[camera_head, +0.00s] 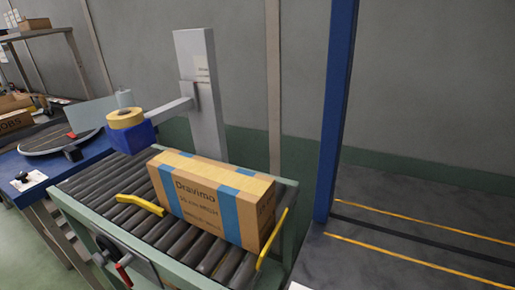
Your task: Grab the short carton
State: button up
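One carton (195,205) stands on the roller conveyor (128,222) in the middle of the view. It is brown cardboard with two blue stripes and the printed word "Dravimo". It is long and low, with its long printed side facing the camera. My gripper does not show in the camera view, so its distance from the carton cannot be told.
Yellow guides (140,204) edge the rollers by the carton. A grey post (203,95) with a tape roll (125,117) on its arm rises behind. A blue table (38,162) stands left. A blue column (337,110) stands right, beside open floor with yellow lines.

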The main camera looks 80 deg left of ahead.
aim_at(236, 205)
jog(key=u, duration=2.25)
